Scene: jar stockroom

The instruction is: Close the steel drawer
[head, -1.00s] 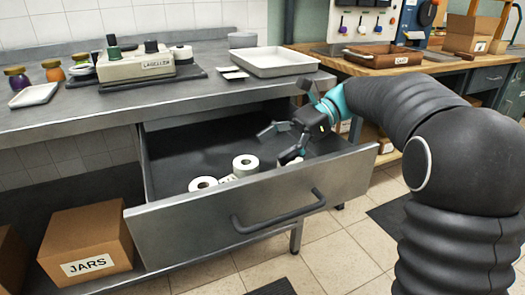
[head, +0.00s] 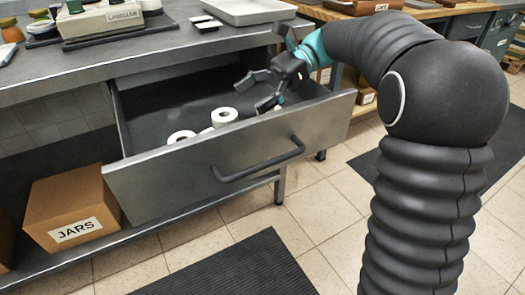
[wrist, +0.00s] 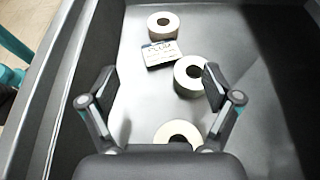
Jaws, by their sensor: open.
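The steel drawer (head: 165,178) is pulled out from under the steel bench, its front panel with a dark bar handle (head: 258,162) facing me. White label rolls (head: 224,115) lie inside it. In the wrist view, several rolls (wrist: 188,76) and a small printed card (wrist: 161,53) lie on the drawer floor. My gripper (head: 259,92) is open and empty, over the right part of the drawer, behind the front panel. In the wrist view its spread fingers (wrist: 158,90) are above the rolls. It is not on the handle.
A cardboard box marked JARS (head: 72,208) sits on the lower shelf at left. The steel benchtop (head: 160,48) holds a labeller (head: 100,18) and a white tray (head: 248,10). A dark mat (head: 235,268) lies on the tiled floor before the drawer.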

